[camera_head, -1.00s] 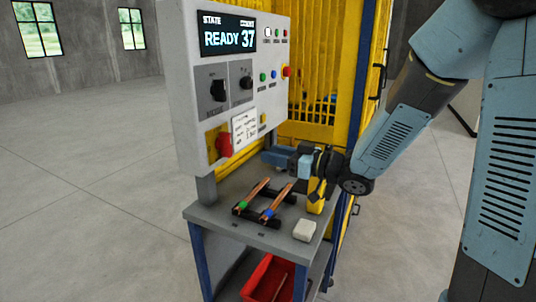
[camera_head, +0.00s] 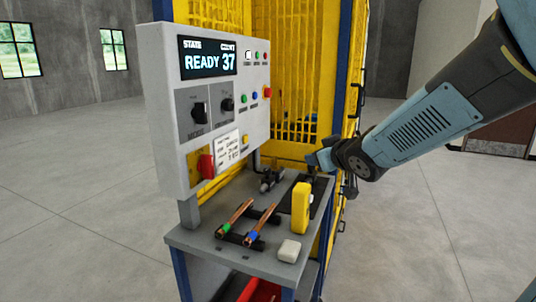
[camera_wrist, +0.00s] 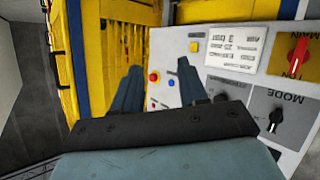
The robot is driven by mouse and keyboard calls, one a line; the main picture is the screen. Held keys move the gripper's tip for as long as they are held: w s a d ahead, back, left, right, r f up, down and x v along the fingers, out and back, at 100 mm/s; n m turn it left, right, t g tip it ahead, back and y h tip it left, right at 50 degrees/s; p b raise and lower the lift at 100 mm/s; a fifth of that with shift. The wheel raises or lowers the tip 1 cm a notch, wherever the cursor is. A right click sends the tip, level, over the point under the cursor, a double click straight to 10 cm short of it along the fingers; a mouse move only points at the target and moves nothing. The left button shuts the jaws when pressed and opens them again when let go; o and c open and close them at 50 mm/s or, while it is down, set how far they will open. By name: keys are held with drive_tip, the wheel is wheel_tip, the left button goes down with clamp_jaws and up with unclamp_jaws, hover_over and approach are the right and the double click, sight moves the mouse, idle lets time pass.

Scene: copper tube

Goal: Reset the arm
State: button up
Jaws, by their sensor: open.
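My gripper (camera_head: 316,161) is at the far right of the workbench, by the yellow cage, partly hidden by my own arm in the head view. In the wrist view my gripper (camera_wrist: 159,72) has its two blue-grey fingers apart with nothing between them. Beyond the fingers stands the control panel (camera_wrist: 225,80), seen tilted. Two copper tubes lie on a black rack on the bench, apart from my gripper: one with a green band (camera_head: 236,212) and one with a blue band (camera_head: 264,222).
The grey workbench (camera_head: 203,238) also holds a yellow upright device (camera_head: 301,208) and a white block (camera_head: 289,250). A red bin (camera_head: 262,291) sits below. The control panel (camera_head: 215,100) reads READY 37. The yellow mesh cage (camera_head: 300,80) stands behind. Open floor lies left and right.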

drive_tip(key=s+d+r+m+g+h, duration=0.1)
drive_tip(key=s+d+m+g+h, duration=0.3)
drive_tip(key=s+d, duration=0.65)
drive_tip(key=s+f+m+g, duration=0.1)
drive_tip(key=s+m+g, duration=0.1)
drive_tip(key=s, duration=1.1)
drive_tip(key=shift+s+a+m+g, duration=0.3)
drive_tip(key=shift+s+g, duration=0.1)
drive_tip(key=shift+g, duration=0.4)
drive_tip(key=shift+f, duration=0.1)
